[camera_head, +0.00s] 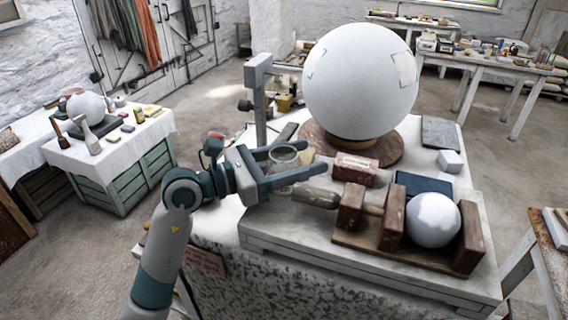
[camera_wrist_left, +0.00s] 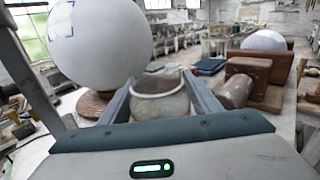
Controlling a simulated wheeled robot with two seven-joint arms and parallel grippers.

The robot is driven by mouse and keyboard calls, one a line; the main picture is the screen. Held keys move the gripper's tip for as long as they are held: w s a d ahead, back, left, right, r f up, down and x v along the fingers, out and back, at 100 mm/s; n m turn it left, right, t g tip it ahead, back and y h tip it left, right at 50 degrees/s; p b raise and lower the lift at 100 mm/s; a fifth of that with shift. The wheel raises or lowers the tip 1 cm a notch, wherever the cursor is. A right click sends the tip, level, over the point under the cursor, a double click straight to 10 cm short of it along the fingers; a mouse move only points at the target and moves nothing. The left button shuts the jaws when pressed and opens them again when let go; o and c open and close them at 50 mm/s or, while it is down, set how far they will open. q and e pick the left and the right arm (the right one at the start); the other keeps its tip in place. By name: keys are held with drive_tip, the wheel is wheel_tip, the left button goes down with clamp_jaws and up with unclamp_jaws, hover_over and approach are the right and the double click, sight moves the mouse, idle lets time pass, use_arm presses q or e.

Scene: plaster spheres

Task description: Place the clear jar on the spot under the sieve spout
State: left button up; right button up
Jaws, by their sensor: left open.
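The clear jar (camera_head: 284,156) is a small rounded glass pot with a wide open rim, near the left side of the work table. My left gripper (camera_head: 312,159) is open, with one finger on each side of the jar. In the left wrist view the jar (camera_wrist_left: 160,104) sits upright between the two spread fingers. I cannot tell whether a finger touches it. The jar's base is partly hidden by the gripper. I cannot make out a sieve spout or the spot under it. My right gripper is not in view.
A large white sphere (camera_head: 360,80) stands on a round brown base (camera_head: 390,157) behind the jar. A grey post (camera_head: 259,100) rises behind the gripper. A brown block (camera_head: 354,168), a wooden roller (camera_head: 316,197) and a cradle holding a smaller white sphere (camera_head: 433,220) crowd the right.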

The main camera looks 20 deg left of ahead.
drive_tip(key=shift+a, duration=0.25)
use_arm(q)
drive_tip(key=c, duration=0.9)
drive_tip(key=shift+c, duration=0.2)
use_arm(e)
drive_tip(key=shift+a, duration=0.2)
use_arm(q)
drive_tip(key=shift+a+r, duration=0.1)
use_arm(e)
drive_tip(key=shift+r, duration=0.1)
